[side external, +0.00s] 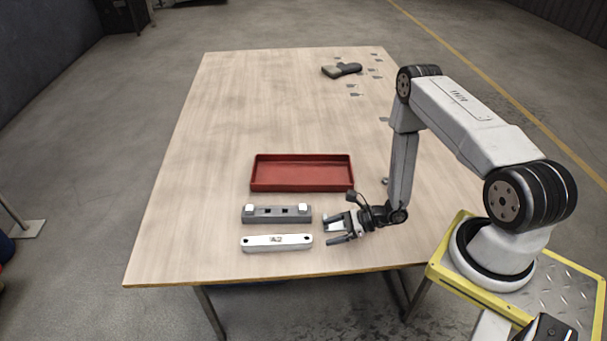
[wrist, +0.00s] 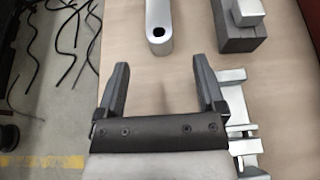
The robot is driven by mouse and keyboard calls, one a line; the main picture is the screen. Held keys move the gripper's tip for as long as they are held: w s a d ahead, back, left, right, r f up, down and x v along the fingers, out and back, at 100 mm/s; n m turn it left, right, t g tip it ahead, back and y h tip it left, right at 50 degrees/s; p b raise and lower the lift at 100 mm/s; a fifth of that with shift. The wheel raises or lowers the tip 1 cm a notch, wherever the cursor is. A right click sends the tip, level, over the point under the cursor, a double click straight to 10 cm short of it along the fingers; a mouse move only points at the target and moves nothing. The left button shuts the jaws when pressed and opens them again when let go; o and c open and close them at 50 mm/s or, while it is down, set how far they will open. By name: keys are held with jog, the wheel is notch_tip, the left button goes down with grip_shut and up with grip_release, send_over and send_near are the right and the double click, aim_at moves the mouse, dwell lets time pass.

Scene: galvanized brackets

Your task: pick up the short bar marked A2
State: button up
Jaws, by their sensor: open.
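The short bar marked A2 (side external: 276,242) is a pale metal bar with rounded ends and a hole near each end. It lies flat near the front edge of the table in the side external view. In the wrist view one rounded end of the bar (wrist: 164,30) with its dark hole shows at the top, ahead of the fingers. My gripper (side external: 334,231) is just right of the bar's right end, apart from it. Its two fingers are spread with nothing between them, as the wrist view (wrist: 160,82) also shows.
A grey block with white end pieces (side external: 277,214) lies just behind the bar; its end shows in the wrist view (wrist: 238,38). A red tray (side external: 301,188) stands behind that, looking empty. A dark tool (side external: 342,70) lies at the far end. The table's middle is clear.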

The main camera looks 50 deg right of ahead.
aim_at(310, 238)
jog(key=shift+w+a+f, duration=0.1)
jog(key=shift+a, duration=0.05)
jog(key=shift+x, duration=2.55)
grip_shut()
